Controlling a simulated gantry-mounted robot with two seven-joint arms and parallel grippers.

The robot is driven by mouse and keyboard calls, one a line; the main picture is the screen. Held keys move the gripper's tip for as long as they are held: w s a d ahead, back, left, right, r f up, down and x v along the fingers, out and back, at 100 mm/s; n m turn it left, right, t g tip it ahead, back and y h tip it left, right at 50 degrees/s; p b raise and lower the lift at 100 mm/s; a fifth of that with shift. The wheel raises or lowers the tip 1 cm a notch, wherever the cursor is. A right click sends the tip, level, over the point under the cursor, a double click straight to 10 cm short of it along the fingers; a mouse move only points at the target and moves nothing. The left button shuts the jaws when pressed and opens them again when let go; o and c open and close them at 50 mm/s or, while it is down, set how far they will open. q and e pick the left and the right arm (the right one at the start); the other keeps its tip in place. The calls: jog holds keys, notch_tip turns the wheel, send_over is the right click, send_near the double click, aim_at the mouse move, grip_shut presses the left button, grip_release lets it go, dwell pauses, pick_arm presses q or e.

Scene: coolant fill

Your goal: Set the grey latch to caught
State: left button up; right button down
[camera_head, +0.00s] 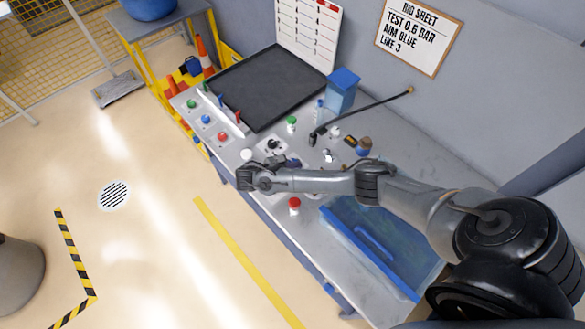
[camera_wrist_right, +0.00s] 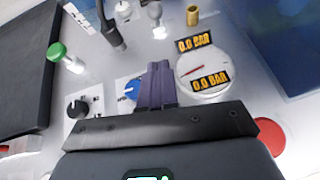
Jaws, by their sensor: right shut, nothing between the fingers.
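I cannot pick out the grey latch with certainty. A small grey-and-white fitting (camera_head: 328,155) stands on the bench; in the right wrist view a similar upright fitting (camera_wrist_right: 156,18) is beyond my fingers. My right gripper (camera_head: 293,162) is low over the bench's front part. In the right wrist view its dark purple fingers (camera_wrist_right: 157,84) are together with nothing between them. They lie between a blue dial (camera_wrist_right: 130,91) and a round gauge (camera_wrist_right: 203,72) marked 0.0 BAR, partly covering the dial. Contact cannot be judged. My left gripper is not in view.
A black knob (camera_wrist_right: 77,108) sits on a white plate, with a green-capped fitting (camera_wrist_right: 62,55) nearby. A black hose (camera_head: 365,112) crosses the bench.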

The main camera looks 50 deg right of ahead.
aim_at(329, 153)
jog(key=x, duration=0.6)
jog(key=shift+s+d, duration=0.1)
jog(key=shift+d, duration=0.1)
jog(key=shift+s+d+r+p, duration=0.15)
jog(key=shift+s+d+p, duration=0.1)
jog(key=shift+d, duration=0.4)
jog(key=shift+s+d+r+p, duration=0.2)
jog(key=shift+d+p, duration=0.1)
jog(key=shift+d, duration=0.3)
jog(key=shift+s+d+r+p, duration=0.1)
jog(key=shift+s+d+p, duration=0.15)
jog(key=shift+d, duration=0.4)
